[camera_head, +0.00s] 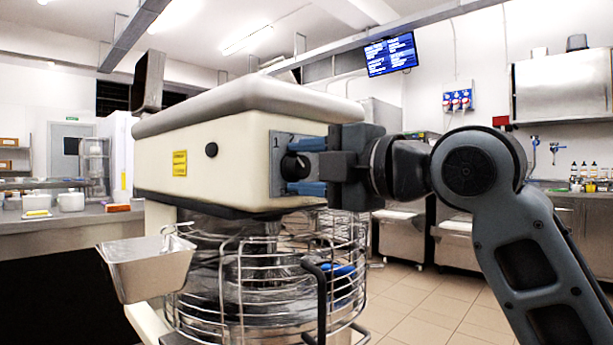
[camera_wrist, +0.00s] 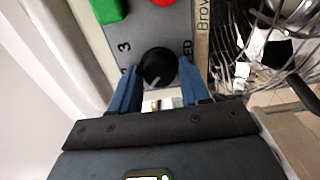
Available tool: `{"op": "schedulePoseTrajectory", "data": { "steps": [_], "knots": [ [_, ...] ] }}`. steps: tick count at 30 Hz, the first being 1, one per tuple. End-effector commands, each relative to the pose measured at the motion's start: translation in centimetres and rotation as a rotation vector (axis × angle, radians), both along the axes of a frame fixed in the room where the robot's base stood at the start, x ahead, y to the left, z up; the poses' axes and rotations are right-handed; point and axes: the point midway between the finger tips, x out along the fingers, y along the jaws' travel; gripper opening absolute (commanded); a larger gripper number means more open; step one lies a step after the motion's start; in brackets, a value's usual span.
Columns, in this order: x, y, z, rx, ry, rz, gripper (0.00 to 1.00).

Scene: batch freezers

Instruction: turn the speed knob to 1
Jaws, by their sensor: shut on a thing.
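The speed knob (camera_head: 293,165) is round and black, on the grey control panel (camera_head: 284,138) at the end of the cream mixer head (camera_head: 228,150). My gripper (camera_head: 303,166) has one blue finger above and one below the knob, and is shut on it. In the wrist view, the knob (camera_wrist: 158,66) sits between the two blue fingers, with a light pointer line aimed toward the bottom. A printed 3 and part of the word SPEED show beside it there. A 1 shows on the panel in the head view. Other numbers are partly hidden by the fingers.
A green button (camera_wrist: 108,9) and a red button (camera_wrist: 163,2) lie just beyond the knob. The wire bowl guard (camera_head: 265,270) is below the mixer head. A metal chute (camera_head: 148,268) sticks out at the left. Tiled floor is open at the right.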

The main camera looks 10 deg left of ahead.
Motion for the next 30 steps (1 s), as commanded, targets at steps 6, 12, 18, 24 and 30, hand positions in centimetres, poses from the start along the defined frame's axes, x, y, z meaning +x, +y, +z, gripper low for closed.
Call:
{"op": "schedulePoseTrajectory", "data": {
  "steps": [6, 12, 18, 24, 30],
  "knots": [
    [-0.04, 0.08, -0.23, -0.016, -0.013, 0.002, 0.16],
    [-0.04, 0.1, -0.23, -0.017, -0.013, 0.002, 0.16],
    [-0.05, 0.1, -0.23, -0.017, -0.013, 0.002, 0.53],
    [-0.03, 0.06, -0.13, -0.015, -0.015, 0.001, 0.62],
    [-0.24, -0.29, -0.05, -0.014, -0.016, 0.0, 0.62]
  ]
}}
